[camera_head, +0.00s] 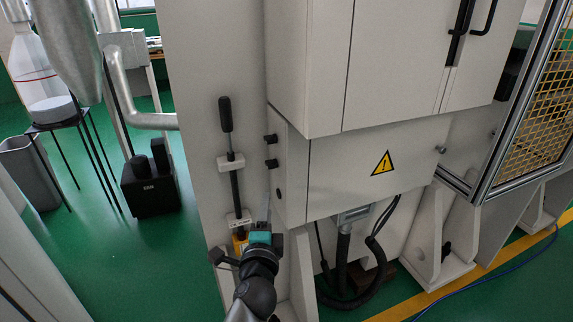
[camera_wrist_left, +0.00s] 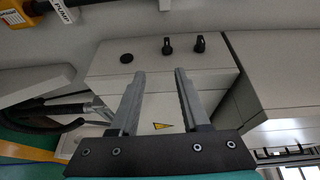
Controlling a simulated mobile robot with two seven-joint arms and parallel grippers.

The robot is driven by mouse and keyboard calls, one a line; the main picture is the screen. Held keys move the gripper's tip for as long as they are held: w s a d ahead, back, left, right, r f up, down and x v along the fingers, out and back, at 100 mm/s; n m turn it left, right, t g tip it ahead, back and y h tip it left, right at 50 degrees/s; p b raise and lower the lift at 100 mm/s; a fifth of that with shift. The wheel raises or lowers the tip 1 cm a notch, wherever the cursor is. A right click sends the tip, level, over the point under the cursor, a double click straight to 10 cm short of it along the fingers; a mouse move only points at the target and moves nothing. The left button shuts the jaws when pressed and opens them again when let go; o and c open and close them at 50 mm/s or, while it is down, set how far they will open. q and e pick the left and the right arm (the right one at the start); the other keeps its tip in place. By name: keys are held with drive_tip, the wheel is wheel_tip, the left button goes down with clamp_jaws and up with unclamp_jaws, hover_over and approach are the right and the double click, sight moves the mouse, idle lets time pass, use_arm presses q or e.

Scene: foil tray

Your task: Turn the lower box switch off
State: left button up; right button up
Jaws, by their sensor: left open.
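The lower box (camera_head: 355,185) is a pale grey cabinet with a yellow warning triangle on its front. Its left side carries two black knobs, an upper one (camera_head: 271,139) and a lower one (camera_head: 272,163), with a small dark round part (camera_head: 278,194) below. The left wrist view shows the two knobs (camera_wrist_left: 167,46) (camera_wrist_left: 199,43) and the round part (camera_wrist_left: 126,58) beyond my fingertips. My left gripper (camera_head: 266,207) is below the knobs and beside the box. Its fingers (camera_wrist_left: 160,72) are apart, with nothing held between them. My right gripper is not in view.
A vertical lever with a black handle (camera_head: 226,115) stands on the panel left of the box. Black hoses (camera_head: 343,265) hang below the box. A larger cabinet (camera_head: 400,60) sits above it. A yellow mesh guard (camera_head: 535,115) is at the right.

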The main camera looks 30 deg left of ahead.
use_arm(q)
drive_tip(key=r, duration=0.1)
approach(269, 168)
drive_tip(key=x, duration=0.3)
drive_tip(key=b+x, duration=0.1)
drive_tip(key=x, duration=0.4)
drive_tip(key=shift+w+a+f+b, duration=0.1)
drive_tip(key=shift+w+b, duration=0.1)
drive_tip(key=shift+b, duration=0.2)
drive_tip(key=shift+w+a, duration=0.3)
drive_tip(key=shift+w, duration=0.25)
drive_tip(key=shift+w+a, duration=0.1)
drive_tip(key=shift+w, duration=0.1)
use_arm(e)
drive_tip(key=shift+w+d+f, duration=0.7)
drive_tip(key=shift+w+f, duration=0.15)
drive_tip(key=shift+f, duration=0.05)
use_arm(q)
drive_tip(key=shift+c, duration=0.2)
drive_tip(key=c, duration=0.4)
clamp_jaws()
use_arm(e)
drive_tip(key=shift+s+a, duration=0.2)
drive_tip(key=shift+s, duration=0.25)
